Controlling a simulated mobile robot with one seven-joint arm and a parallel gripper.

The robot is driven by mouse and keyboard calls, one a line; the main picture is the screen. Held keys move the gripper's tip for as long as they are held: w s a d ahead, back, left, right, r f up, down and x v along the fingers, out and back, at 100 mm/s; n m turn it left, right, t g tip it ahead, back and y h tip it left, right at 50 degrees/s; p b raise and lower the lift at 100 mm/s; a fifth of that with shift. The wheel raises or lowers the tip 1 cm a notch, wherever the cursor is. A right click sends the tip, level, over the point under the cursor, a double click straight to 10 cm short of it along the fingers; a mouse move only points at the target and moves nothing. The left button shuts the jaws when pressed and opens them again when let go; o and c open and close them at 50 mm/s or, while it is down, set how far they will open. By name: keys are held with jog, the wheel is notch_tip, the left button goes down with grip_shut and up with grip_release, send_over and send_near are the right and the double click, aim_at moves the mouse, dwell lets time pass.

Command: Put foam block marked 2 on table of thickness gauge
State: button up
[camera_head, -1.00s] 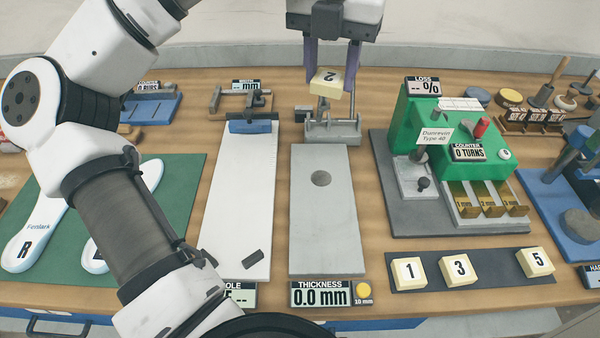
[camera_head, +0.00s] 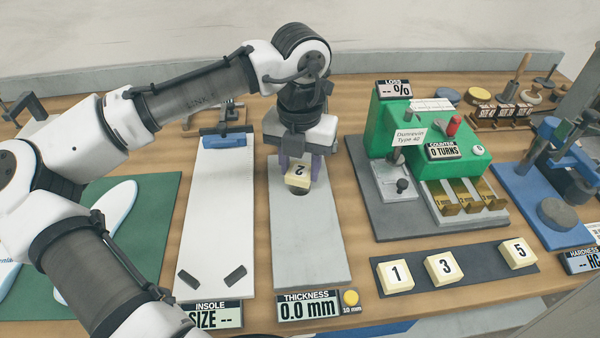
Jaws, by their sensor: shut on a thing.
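The foam block marked 2 (camera_head: 298,177) is cream coloured, and my gripper (camera_head: 298,172) is shut on it, a purple finger on each side. The block is over the round dark table of the thickness gauge (camera_head: 297,189), which is mostly hidden beneath it. I cannot tell whether the block touches the table. The grey gauge base (camera_head: 305,245) runs toward the front. Its display (camera_head: 308,306) reads 0.0 mm. The upper part of the gauge is hidden behind my arm.
Blocks 1 (camera_head: 395,274), 3 (camera_head: 444,268) and 5 (camera_head: 519,254) sit on a dark strip at the front right. The white insole gauge (camera_head: 221,225) is to the left. A green machine (camera_head: 430,135) stands close on the right.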

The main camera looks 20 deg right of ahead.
aim_at(300, 170)
jog(key=shift+f, duration=1.3)
jog(key=shift+f, duration=0.15)
jog(key=o, duration=0.9)
notch_tip(300, 170, up, 12)
jog(key=shift+r, duration=0.2)
